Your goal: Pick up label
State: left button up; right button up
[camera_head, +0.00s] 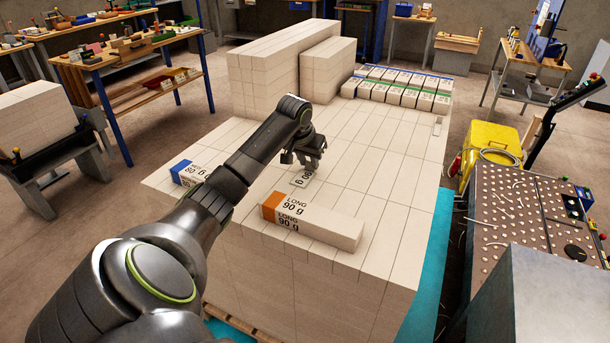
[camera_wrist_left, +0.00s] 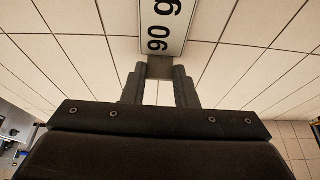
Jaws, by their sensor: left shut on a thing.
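The label (camera_head: 301,178) is a small white plate with a dark border reading "90 g". It also shows in the left wrist view (camera_wrist_left: 163,28), just beyond the fingertips. My left gripper (camera_head: 305,162) is over the white ream stack and shut on the label; in the wrist view (camera_wrist_left: 160,72) a dark grey piece at the label's near end sits between the fingers. I cannot tell how far the label is above the stack top. My right gripper is in neither view.
An orange-ended "LONG 90 g" ream (camera_head: 335,228) lies on the stack (camera_head: 375,140) in front of the gripper. A blue-ended ream (camera_head: 184,172) is left of my arm. Taller blocks (camera_head: 270,75) stand behind.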

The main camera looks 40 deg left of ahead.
aim_at(309, 172)
pick_arm(q)
notch_tip(309, 172, up, 10)
jog(key=s+d+r+m+g+h+p, duration=0.1)
jog(key=s+d+m+h+p, duration=0.1)
jog(key=s+d+m+p, duration=0.4)
jog(key=s+d+m+g+h+p, duration=0.2)
jog(key=s+d+m+p, duration=0.5)
jog(key=d+m, duration=0.5)
jog(key=shift+s+d+r+h+p, duration=0.35)
jog(key=shift+d+h+p, duration=0.35)
jog(key=shift+p, duration=0.45)
jog(key=shift+w+a, duration=0.1)
jog(key=shift+w, duration=0.05)
